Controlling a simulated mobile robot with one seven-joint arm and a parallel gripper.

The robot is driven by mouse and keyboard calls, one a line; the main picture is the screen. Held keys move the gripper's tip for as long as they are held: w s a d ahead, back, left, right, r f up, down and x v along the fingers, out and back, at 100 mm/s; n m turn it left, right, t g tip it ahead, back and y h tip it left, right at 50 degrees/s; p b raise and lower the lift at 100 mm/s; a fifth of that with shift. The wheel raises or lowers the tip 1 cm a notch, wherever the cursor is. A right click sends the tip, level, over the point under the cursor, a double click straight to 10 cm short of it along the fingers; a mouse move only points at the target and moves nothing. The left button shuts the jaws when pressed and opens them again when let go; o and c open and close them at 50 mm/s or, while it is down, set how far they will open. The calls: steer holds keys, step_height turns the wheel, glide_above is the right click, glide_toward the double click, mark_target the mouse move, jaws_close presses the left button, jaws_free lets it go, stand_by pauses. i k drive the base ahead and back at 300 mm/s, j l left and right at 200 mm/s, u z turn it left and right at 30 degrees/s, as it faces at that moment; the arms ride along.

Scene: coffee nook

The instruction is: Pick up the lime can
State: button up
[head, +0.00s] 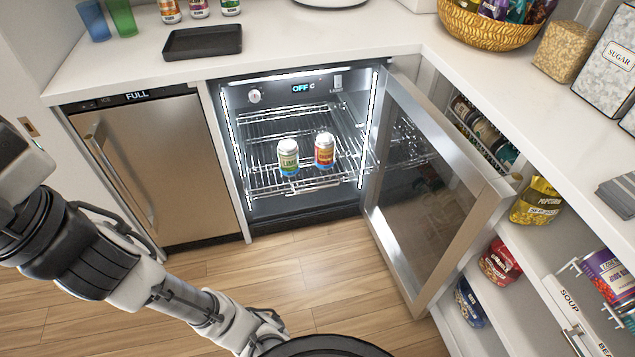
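The lime can (288,158), with a green label, a blue base and a pale top, stands upright on a pulled-out wire rack (262,184) in the open, lit fridge (290,90). A second can (324,151), orange-red, stands close to its right. My arm reaches in from the left and runs down to the bottom edge, well below and in front of the fridge. My gripper cannot be seen. No gripper is at the lime can.
The glass fridge door (432,190) stands open to the right, beside shelves with food bags. A shut steel appliance (150,160) is on the left. The counter holds a black tray (203,41) and several cans. Wood floor (270,275) before the fridge is clear.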

mark_target(288, 165)
steer(key=i+l, duration=0.25)
steer(key=i, duration=0.2)
steer(key=i+l+u, duration=0.1)
steer(key=i, duration=0.35)
steer(key=l, duration=0.1)
